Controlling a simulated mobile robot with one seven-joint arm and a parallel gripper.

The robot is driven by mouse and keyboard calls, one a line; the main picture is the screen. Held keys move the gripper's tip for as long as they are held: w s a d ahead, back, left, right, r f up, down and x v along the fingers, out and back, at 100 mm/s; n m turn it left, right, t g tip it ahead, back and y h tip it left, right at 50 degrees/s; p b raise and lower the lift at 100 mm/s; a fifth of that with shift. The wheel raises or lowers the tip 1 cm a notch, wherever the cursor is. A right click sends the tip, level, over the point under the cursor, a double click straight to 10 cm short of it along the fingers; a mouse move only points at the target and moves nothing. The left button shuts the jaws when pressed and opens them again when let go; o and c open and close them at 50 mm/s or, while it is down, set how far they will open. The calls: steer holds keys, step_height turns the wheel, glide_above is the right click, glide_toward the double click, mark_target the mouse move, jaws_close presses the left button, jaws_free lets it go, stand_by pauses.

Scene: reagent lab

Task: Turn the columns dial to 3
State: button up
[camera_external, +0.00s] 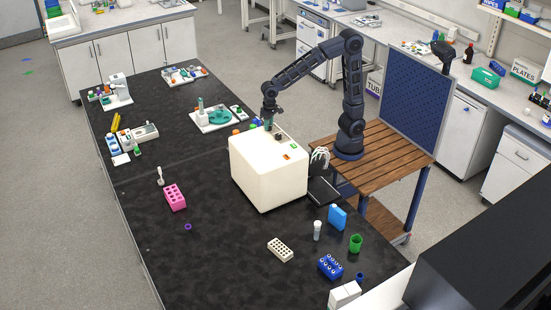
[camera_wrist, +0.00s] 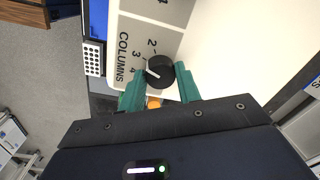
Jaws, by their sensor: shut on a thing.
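The columns dial (camera_wrist: 162,68) is a round black knob with a white pointer line, on the white machine (camera_external: 262,172). In the wrist view the word COLUMNS and the numbers 2, 3 and 4 stand beside it. The pointer faces left toward the 3 and 4 marks; I cannot tell exactly which it meets. My gripper (camera_wrist: 161,85) has teal fingers, one on each side of the dial, shut on it. In the external view my gripper (camera_external: 268,124) is at the top of the machine, and the dial is too small to make out clearly there.
An orange button (camera_wrist: 153,102) lies close by the fingers. On the dark bench stand a pink rack (camera_external: 175,197), a white rack (camera_external: 280,249), a blue rack (camera_external: 330,266) and a green cup (camera_external: 355,243). A teal round-plate device (camera_external: 216,117) is behind the machine.

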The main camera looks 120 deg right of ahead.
stand_by(0.4)
steer(key=o, duration=1)
steer(key=shift+c, duration=0.2)
step_height(320, 180, up, 11)
steer(key=shift+s+d, duration=0.15)
steer(key=shift+s, duration=0.1)
steer(key=shift+f, duration=0.1)
steer(key=s+a+f+n+t, duration=0.1)
steer(key=s+a+n, duration=0.3)
steer(key=s, duration=0.5)
steer(key=s+a+f+n+t, duration=0.1)
steer(key=s+a+n, duration=0.2)
steer(key=s, duration=0.5)
steer(key=s+a+f+n+t, duration=0.2)
steer(key=s+a+n, duration=0.2)
steer(key=s, duration=0.5)
steer(key=shift+s+a+n, duration=0.3)
steer(key=shift+a+n, duration=0.05)
steer(key=shift+n, duration=0.25)
